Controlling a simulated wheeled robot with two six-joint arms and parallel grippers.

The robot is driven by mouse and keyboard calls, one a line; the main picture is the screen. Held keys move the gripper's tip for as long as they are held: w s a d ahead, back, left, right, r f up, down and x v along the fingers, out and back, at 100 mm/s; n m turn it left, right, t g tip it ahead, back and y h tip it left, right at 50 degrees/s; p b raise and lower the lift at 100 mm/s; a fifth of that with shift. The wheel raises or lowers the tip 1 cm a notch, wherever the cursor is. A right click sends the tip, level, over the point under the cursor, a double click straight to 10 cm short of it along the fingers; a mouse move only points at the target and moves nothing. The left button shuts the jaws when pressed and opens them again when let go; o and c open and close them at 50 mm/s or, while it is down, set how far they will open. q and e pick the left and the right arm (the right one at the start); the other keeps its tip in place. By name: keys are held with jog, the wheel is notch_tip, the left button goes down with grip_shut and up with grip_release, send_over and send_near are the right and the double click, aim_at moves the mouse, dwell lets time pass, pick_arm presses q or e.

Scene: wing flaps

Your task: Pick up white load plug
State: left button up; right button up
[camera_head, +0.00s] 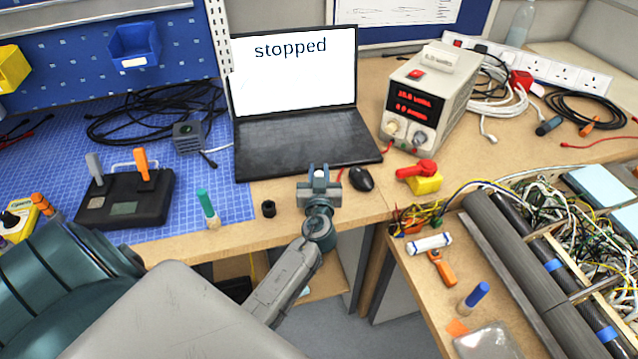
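A short white cylinder with blue ends (430,244), which looks like the white load plug, lies on the right-hand bench near its left edge. My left gripper (319,174) is over the front edge of the main bench, in front of the laptop and left of the mouse. It is well to the left of the white cylinder and not touching it. Its fingertips are small here, and I cannot tell how far apart they are or whether anything is between them. My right gripper is not in view.
An orange-handled tool (441,268) lies just in front of the white cylinder. A blue-topped cylinder (474,297) stands nearby. A long dark tube (520,270) and wiring fill the right. The laptop (295,100) reads "stopped". A gap separates the benches.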

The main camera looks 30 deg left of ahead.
pick_arm(q)
grip_shut()
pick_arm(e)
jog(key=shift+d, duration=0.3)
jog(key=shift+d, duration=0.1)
